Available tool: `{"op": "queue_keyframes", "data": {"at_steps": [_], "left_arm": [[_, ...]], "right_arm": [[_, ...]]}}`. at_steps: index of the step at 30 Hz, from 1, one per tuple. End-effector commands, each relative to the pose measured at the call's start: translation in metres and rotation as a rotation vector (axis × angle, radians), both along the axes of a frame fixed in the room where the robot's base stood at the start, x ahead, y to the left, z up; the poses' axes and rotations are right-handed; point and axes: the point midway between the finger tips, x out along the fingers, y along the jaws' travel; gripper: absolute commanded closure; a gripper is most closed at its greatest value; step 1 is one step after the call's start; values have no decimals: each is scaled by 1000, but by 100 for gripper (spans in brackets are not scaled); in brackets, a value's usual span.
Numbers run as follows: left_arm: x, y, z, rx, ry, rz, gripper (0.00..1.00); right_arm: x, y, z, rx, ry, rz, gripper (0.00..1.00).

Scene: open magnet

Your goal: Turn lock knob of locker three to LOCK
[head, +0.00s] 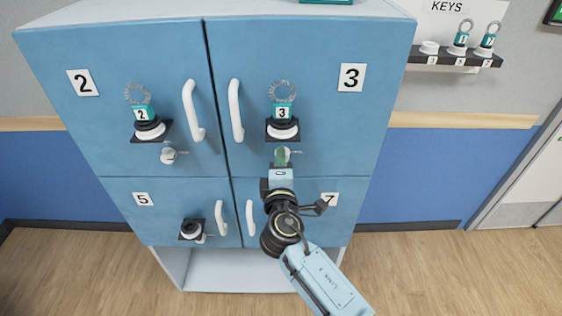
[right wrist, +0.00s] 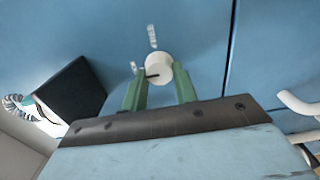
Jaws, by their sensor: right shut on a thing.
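Locker three (head: 330,130) is the upper right blue door, with a "3" label and a white handle (head: 236,111). A key with a teal tag "3" (head: 283,112) stands in a black holder on this door. Below the holder is the white lock knob (head: 290,152), partly hidden by my right gripper (head: 281,160). In the right wrist view the knob (right wrist: 158,68) is round with a dark mark and sits between the green fingertips (right wrist: 159,88). My right gripper is shut on the knob. Small white marks lie beside the knob on the door. My left gripper is not in view.
Locker two (head: 100,110) has its own key, handle and knob (head: 169,155). Lockers five and seven are below. The black holder (right wrist: 75,90) juts out beside my right gripper. A key shelf (head: 455,58) hangs on the right wall. Floor at the right is clear.

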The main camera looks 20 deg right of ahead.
Motion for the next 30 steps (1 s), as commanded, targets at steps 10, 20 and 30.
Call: {"op": "queue_keyframes", "data": {"at_steps": [10,20,30], "left_arm": [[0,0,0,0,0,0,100],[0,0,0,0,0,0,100],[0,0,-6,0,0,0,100]], "right_arm": [[0,0,0,-3,0,0,62],[0,0,0,-1,-1,0,50],[-39,11,-3,2,3,1,50]]}}
